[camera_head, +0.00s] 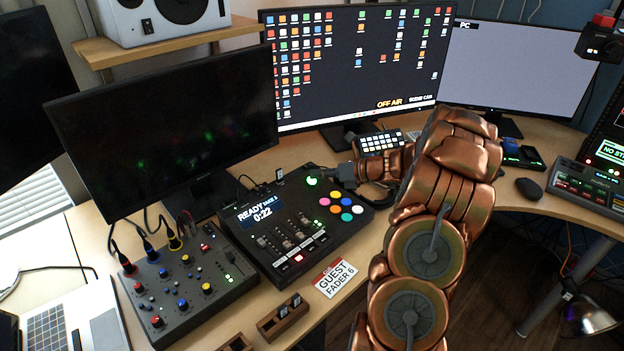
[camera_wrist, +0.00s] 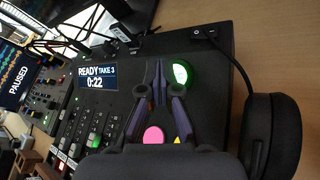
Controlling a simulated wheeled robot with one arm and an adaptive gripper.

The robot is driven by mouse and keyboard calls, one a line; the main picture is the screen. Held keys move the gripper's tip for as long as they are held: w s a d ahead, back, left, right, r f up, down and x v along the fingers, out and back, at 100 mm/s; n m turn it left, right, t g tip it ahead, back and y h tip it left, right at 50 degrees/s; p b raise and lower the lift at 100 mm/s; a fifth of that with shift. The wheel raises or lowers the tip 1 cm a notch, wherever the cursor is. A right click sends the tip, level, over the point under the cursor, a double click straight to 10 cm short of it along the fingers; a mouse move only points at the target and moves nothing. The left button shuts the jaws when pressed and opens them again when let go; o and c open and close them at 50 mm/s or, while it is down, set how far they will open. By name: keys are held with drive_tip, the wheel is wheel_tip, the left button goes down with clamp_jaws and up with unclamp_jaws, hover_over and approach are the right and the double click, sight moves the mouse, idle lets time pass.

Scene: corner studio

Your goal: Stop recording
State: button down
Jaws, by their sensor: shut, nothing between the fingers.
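A black recorder console (camera_head: 262,258) lies on the desk, its screen (camera_head: 262,211) reading "READY TAKE 3 0:22". It also shows in the wrist view (camera_wrist: 215,112). A round button (camera_head: 311,181) at its top right glows green; it also shows in the wrist view (camera_wrist: 181,74). Several coloured pads (camera_head: 346,217) sit below it. My gripper (camera_wrist: 160,68) is shut and empty, its fingertips over the console just left of the green button in the wrist view. I cannot tell whether they touch anything. In the head view my copper arm hides part of the desk.
A small mixer (camera_head: 187,282) stands left of the console, a dark monitor (camera_head: 165,130) behind. The large monitor (camera_head: 350,65) reads "OFF AIR". A guest card (camera_head: 335,278) lies in front. A black rounded object, perhaps headphones (camera_wrist: 272,135), lies beside the console.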

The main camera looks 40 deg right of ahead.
drive_tip(key=r+p, duration=0.1)
drive_tip(key=s+r+p, duration=0.1)
drive_tip(key=r, duration=0.1)
drive_tip(key=s+r+p, duration=0.1)
drive_tip(key=shift+s+d+r, duration=0.1)
drive_tip(key=shift+s+r, duration=0.05)
drive_tip(key=shift+r, duration=0.1)
idle(0.8)
drive_tip(key=s+a+r+n+g+p, duration=0.1)
drive_tip(key=s+a+r+n+g, duration=0.25)
drive_tip(key=a+n, duration=0.45)
drive_tip(key=s+a+r+n+g+y+p, duration=0.1)
drive_tip(key=s+a+r+n+g, duration=0.25)
drive_tip(key=a, duration=0.75)
drive_tip(key=s+a+r+n+g+p, duration=0.1)
drive_tip(key=s+a+r+n+g, duration=0.15)
drive_tip(key=s+a+n, duration=0.55)
drive_tip(key=s+a+n+g+h, duration=0.35)
drive_tip(key=s+a+n, duration=0.25)
drive_tip(key=s, duration=0.3)
drive_tip(key=s+d+r+n+h+p, duration=0.1)
drive_tip(key=s+d+n+h, duration=0.1)
drive_tip(key=s+n, duration=0.2)
drive_tip(key=s+d+n+h+p, duration=0.1)
drive_tip(key=s+d+n+h, duration=0.1)
drive_tip(key=s+n, duration=0.3)
drive_tip(key=shift+s+d+r+h, duration=0.35)
drive_tip(key=shift+s+h, duration=0.3)
drive_tip(key=shift+s, duration=1.2)
